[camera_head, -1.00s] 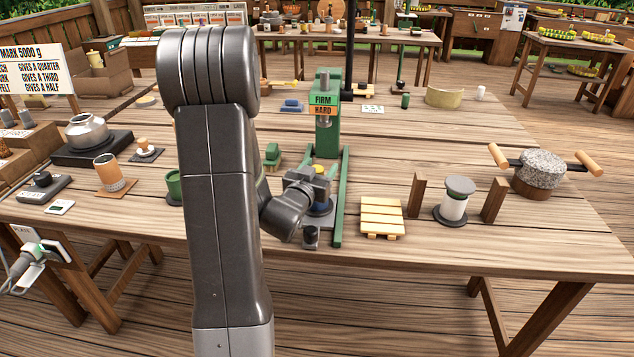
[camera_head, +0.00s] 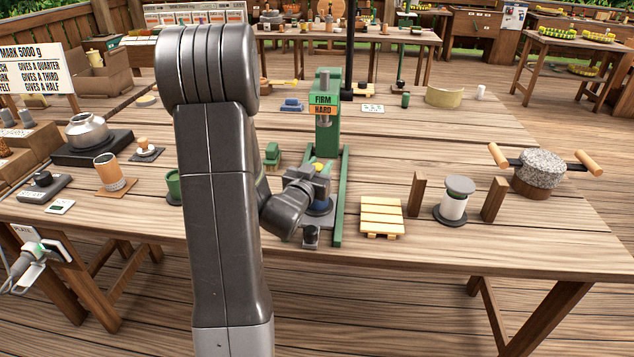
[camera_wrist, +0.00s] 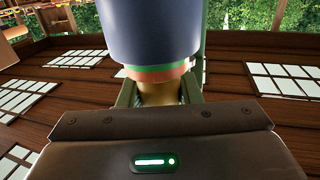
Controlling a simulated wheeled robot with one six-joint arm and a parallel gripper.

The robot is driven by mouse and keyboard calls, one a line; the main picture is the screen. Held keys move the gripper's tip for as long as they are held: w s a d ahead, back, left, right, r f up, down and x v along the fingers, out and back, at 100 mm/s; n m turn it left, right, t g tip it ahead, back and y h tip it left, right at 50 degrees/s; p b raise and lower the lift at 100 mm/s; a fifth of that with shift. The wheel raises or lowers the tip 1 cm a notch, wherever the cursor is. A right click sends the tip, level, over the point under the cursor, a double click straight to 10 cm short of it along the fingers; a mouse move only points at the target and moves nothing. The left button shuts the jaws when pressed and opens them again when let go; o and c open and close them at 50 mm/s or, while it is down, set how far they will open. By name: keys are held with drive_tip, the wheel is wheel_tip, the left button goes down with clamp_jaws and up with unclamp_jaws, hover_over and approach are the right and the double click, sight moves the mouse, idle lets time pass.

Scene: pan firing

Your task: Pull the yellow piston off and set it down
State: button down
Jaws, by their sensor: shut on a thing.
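My gripper (camera_head: 317,178) is shut at the green press, around the yellow piston (camera_head: 318,167), whose yellow top shows just above the jaws. A dark blue cylinder (camera_head: 320,207) stands directly below the gripper on the press base. In the wrist view the blue cylinder (camera_wrist: 150,30) fills the top, with a green and red band at its end. A tan-yellow part (camera_wrist: 158,92) adjoins that end between the jaws, mostly hidden by the gripper body. I cannot tell whether the piston is clear of the cylinder.
The green press column (camera_head: 327,130) with FIRM and HARD labels rises just behind the gripper. A slatted yellow pallet (camera_head: 382,216) lies to the right, near a white spool (camera_head: 454,203) between wooden posts. A dark knob (camera_head: 311,235) stands in front. Bare table surrounds the pallet.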

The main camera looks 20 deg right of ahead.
drive_tip(key=shift+r+p, duration=1.1)
drive_tip(key=shift+r, duration=1)
drive_tip(key=shift+r+p, duration=1.1)
drive_tip(key=shift+r, duration=0.95)
drive_tip(key=shift+f, duration=0.1)
